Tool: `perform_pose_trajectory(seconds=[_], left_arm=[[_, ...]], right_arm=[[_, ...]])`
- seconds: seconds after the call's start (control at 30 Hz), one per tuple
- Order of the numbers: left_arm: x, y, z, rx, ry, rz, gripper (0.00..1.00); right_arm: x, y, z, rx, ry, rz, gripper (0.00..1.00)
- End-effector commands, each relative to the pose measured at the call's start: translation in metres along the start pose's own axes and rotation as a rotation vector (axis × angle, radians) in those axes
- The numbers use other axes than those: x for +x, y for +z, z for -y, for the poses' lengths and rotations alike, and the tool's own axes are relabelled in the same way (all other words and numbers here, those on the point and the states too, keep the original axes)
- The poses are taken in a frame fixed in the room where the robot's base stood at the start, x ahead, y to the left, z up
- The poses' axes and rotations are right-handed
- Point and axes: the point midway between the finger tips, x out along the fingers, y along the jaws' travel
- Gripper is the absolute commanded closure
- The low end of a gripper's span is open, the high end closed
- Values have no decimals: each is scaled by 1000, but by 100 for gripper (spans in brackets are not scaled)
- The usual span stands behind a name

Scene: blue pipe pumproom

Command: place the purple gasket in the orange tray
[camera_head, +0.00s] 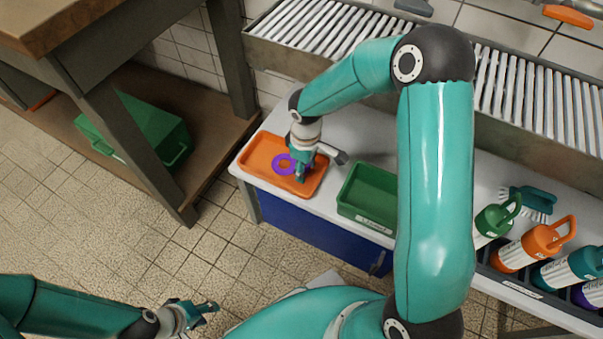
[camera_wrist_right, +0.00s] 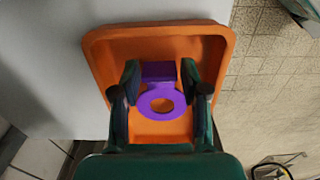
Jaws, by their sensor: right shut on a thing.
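The purple gasket (camera_head: 284,164) is a flat ring with a block-like tab. It is inside the outline of the orange tray (camera_head: 257,161) on the white bench. My right gripper (camera_head: 300,172) is over the tray, pointing down. In the right wrist view the gasket (camera_wrist_right: 160,100) sits between the two fingers of my right gripper (camera_wrist_right: 160,82), which are shut on its tab. The orange tray (camera_wrist_right: 222,60) lies right behind it; I cannot tell whether the gasket touches the tray floor. My left gripper (camera_head: 205,309) is low at the bottom left, away from the bench; its finger opening is unclear.
A green tray (camera_head: 368,195) stands right of the orange tray. Several bottles (camera_head: 531,245) and a teal brush (camera_head: 530,199) are at the right of the bench. A roller conveyor (camera_head: 310,25) runs behind. A green crate (camera_head: 140,130) sits on a wooden shelf at left.

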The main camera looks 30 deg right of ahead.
Motion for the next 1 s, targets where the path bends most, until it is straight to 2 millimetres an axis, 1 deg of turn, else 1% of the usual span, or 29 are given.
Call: perform_pose_trajectory(seconds=[0.03,0.1,0.33,0.43,0.47,0.6,0.87,1.0], left_arm=[[5,0,2,0,0,0,60],[6,0,2,0,0,0,60],[5,0,2,0,0,0,60],[8,0,3,0,0,0,60],[7,0,2,0,0,0,60],[6,0,2,0,0,0,60],[6,0,2,0,0,0,60],[3,0,1,0,0,0,60]], right_arm=[[10,0,0,0,0,1,84],[14,0,0,0,0,1,84],[13,0,0,0,0,0,84],[16,0,0,0,0,0,84],[15,0,0,-1,0,0,52],[15,0,0,-1,0,0,29],[15,0,0,-1,0,0,29],[10,0,0,-1,1,-1,29]])
